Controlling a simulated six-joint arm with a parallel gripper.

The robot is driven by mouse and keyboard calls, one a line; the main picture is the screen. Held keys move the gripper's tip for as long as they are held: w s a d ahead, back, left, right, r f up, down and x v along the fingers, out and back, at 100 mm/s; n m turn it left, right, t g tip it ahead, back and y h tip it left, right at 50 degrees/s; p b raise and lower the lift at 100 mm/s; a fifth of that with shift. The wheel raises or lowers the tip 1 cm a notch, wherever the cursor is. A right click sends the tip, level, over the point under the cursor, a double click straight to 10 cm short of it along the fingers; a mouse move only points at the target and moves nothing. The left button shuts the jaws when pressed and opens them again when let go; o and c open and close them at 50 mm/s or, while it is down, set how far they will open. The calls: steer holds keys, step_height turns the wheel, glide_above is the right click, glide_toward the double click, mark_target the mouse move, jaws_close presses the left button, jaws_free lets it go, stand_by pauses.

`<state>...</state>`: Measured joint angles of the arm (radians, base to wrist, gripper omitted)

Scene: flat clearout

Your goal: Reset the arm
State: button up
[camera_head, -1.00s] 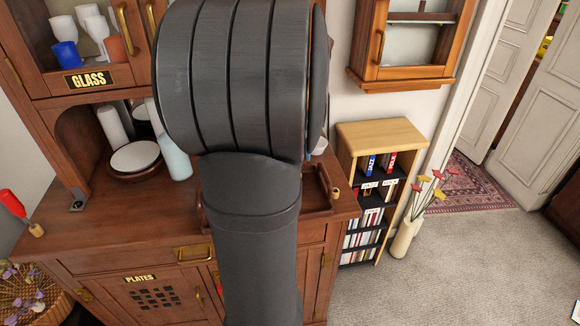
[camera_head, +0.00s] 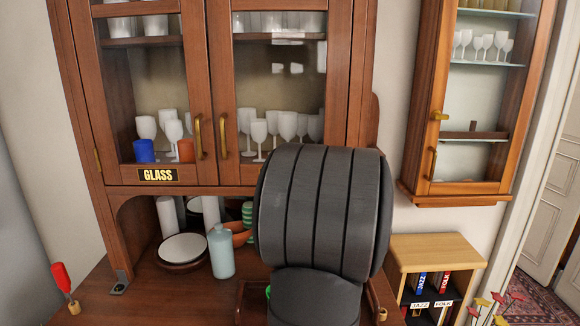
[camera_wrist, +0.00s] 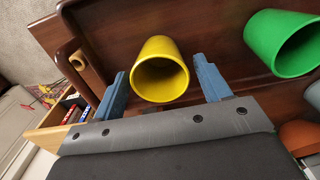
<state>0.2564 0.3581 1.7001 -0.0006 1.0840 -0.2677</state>
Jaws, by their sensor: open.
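My gripper (camera_wrist: 163,85) shows in the wrist view with its two blue fingers spread wide. A yellow cup (camera_wrist: 160,78) appears between the fingers, with a gap on each side, so nothing is gripped. The cup is at a brown wooden tray (camera_wrist: 88,50); whether it stands clear of the fingers in depth I cannot tell. In the head view my dark arm (camera_head: 320,215) rises in front of the cabinet and hides the gripper and most of the tray.
A green cup (camera_wrist: 285,42) is right of the yellow one. A glass-fronted cabinet (camera_head: 218,100) stands behind my arm. A pale bottle (camera_head: 221,252) and a stacked plate (camera_head: 183,248) sit left of the arm. A wall cabinet (camera_head: 415,120) and bookshelf (camera_head: 435,250) are right.

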step_height(320, 180, down, 4)
steer(key=shift+r, duration=1.95)
steer(key=shift+f, duration=0.15)
step_height(320, 180, up, 8)
steer(key=shift+r, duration=0.25)
steer(key=shift+f, duration=5.95)
steer(key=shift+w+r, duration=0.1)
steer(key=shift+r, duration=0.15)
step_height(320, 180, up, 4)
steer(key=shift+d+f, duration=0.15)
steer(key=shift+f, duration=0.05)
steer(key=shift+s+d+r, duration=0.3)
steer(key=shift+s+d, duration=0.05)
steer(key=shift+s, duration=0.2)
